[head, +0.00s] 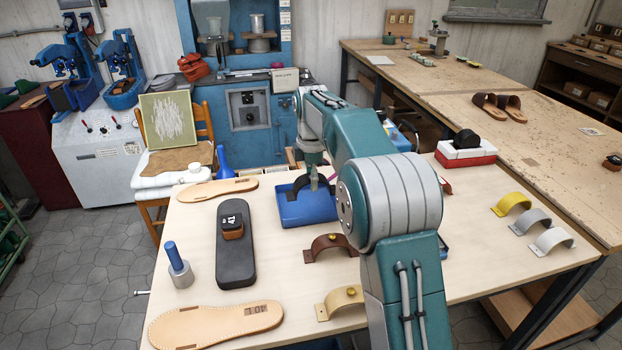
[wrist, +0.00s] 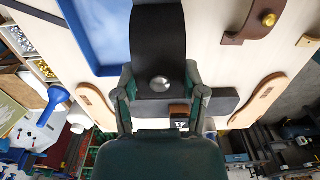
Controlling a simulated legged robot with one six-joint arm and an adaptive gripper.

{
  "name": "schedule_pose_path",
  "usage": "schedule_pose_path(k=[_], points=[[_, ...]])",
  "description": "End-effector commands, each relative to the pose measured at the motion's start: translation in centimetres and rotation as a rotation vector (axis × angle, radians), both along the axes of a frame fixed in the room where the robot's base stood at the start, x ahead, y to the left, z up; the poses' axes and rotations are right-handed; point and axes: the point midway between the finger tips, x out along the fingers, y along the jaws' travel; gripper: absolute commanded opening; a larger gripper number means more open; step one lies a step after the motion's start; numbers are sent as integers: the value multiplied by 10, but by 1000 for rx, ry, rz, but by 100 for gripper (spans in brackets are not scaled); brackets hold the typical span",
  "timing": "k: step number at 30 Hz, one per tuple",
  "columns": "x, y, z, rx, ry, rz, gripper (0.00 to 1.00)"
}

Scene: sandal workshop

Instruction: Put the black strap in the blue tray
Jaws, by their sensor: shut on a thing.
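The black strap (head: 297,186) is a curved band with a silver stud. My gripper (head: 316,181) is shut on it, and the wrist view shows the strap (wrist: 158,35) between the two fingers (wrist: 160,84). The blue tray (head: 308,212) lies on the pale workbench. In the head view the strap appears across the tray's back part; in the wrist view it overlaps the edge of the tray (wrist: 90,35). I cannot tell whether the strap touches the tray. My arm hides the area to the tray's right.
A brown strap (head: 330,247) and a tan strap (head: 342,301) stand in front of the tray. A black sole form (head: 235,255) and tan soles (head: 215,325) lie left. Yellow, grey and white straps (head: 512,202) stand right. A blue-handled tool (head: 178,265) stands front left.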

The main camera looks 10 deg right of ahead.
Motion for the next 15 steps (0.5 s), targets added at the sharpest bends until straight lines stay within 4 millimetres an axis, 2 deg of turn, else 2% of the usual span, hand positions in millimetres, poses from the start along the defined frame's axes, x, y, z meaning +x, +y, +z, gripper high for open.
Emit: schedule_pose_path(k=[8, 15], points=[[0, 1, -3, 0, 1, 2, 20], [0, 0, -21, 0, 2, 2, 20]])
